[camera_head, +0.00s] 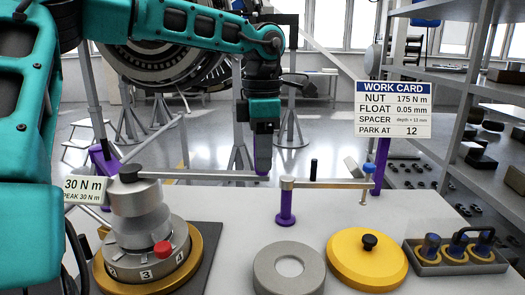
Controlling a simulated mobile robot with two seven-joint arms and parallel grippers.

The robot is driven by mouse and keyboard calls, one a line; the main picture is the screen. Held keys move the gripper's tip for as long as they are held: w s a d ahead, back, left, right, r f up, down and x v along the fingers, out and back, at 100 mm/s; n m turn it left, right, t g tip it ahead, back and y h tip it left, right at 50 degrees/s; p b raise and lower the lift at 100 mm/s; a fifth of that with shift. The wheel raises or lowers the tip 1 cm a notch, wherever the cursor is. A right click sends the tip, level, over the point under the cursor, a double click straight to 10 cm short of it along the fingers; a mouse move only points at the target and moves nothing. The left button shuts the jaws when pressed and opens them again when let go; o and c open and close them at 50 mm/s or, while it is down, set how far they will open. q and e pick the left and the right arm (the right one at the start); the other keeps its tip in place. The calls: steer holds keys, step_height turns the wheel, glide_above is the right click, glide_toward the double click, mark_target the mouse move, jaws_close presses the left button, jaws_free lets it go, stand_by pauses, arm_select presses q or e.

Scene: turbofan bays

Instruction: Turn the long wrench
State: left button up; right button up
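The long wrench (195,175) is a thin grey bar with a dark head (130,174) on top of a stepped grey hub (140,210). It runs right from the head, roughly level above the bench. The hub has a red knob (162,248) and a numbered dial. A readout (83,189) at left shows 30 N m, peak 30 N m. My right gripper is out of view.
A purple post (286,205) carries a horizontal bar right of the wrench end. On the bench stand a grey ring (289,272), a yellow disc (367,260) and a grey tray (430,268). A work card (394,108) reads nut 175 N m. Shelves line the right.

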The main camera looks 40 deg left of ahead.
arm_select(q)
jaws_close()
steer(key=shift+d, duration=0.1)
stand_by(0.3)
